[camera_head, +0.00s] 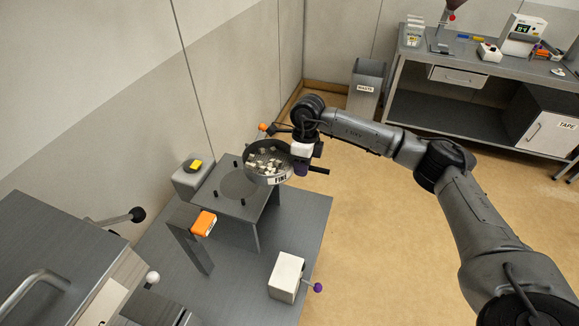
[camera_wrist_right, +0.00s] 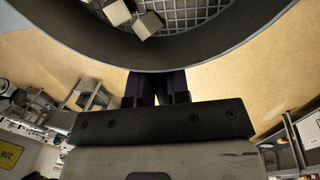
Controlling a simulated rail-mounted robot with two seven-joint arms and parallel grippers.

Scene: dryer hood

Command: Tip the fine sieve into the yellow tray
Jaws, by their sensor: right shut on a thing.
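The fine sieve (camera_head: 257,177) is a round grey pan with a label that starts "FIN" and several pale chunks inside. It looks about level and is held near the far right corner of a grey stand (camera_head: 222,204). My right gripper (camera_head: 299,168) is shut on the sieve at its right side. In the right wrist view, the sieve's curved wall (camera_wrist_right: 150,58) with mesh and pale blocks is just ahead of the dark fingers (camera_wrist_right: 157,88). I cannot make out a yellow tray in these views. My left gripper is not in view.
The stand has upright black pegs and a round plate. A waste bin (camera_head: 366,88) and workbench (camera_head: 475,62) stand behind. The right floor is open.

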